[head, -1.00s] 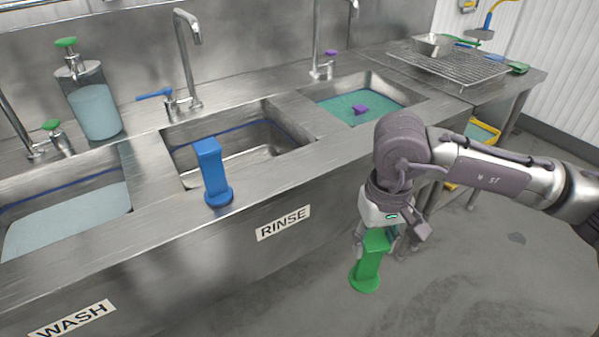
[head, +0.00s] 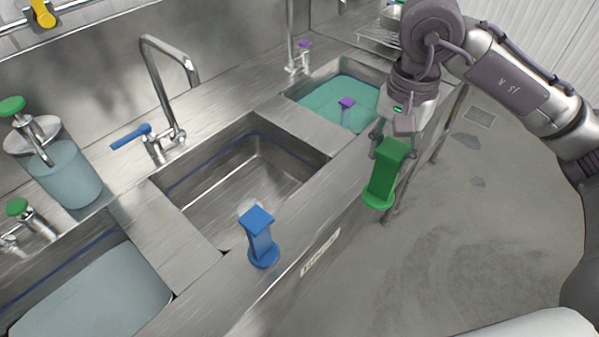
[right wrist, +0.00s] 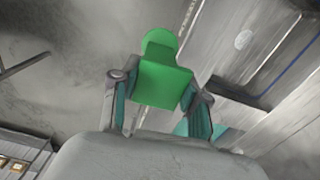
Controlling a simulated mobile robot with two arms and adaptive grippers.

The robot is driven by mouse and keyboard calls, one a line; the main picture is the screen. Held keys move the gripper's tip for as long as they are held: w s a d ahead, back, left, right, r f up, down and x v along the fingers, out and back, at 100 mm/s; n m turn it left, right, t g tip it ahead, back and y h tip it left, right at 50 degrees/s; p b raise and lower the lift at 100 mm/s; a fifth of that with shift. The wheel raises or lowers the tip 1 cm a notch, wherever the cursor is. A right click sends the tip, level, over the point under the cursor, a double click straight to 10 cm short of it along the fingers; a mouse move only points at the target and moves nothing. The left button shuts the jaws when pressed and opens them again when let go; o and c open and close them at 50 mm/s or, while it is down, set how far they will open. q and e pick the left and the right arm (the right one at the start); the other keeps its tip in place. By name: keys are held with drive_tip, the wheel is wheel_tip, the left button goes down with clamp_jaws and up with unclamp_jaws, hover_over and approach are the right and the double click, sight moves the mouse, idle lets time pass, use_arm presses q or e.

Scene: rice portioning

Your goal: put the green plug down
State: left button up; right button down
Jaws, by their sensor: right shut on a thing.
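My right gripper (head: 393,140) is shut on the green plug (head: 382,180), holding it near its upper end. The plug hangs with its round base down, in front of the sink's front edge as the head view shows it. In the right wrist view the green plug (right wrist: 163,84) sits between the two fingers (right wrist: 160,92). My left gripper is not in view.
The blue plug (head: 260,238) stands upright on the front ledge by the empty middle basin (head: 215,185). A purple plug (head: 346,104) is in the far basin with green liquid. The near basin (head: 95,300) holds pale liquid. Bare ledge (head: 325,195) lies between the blue plug and my right gripper.

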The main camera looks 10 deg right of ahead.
drive_tip(key=shift+w+r+m, duration=0.3)
drive_tip(key=shift+w+r, duration=0.05)
drive_tip(key=shift+r, duration=0.45)
drive_tip(key=shift+w+a, duration=0.3)
drive_tip(key=shift+a, duration=0.2)
drive_tip(key=w+a+f+p, duration=0.4)
drive_tip(key=w+a+f, duration=0.3)
drive_tip(key=f, duration=0.4)
drive_tip(key=shift+a, duration=0.4)
drive_tip(key=c, duration=0.6)
unclamp_jaws()
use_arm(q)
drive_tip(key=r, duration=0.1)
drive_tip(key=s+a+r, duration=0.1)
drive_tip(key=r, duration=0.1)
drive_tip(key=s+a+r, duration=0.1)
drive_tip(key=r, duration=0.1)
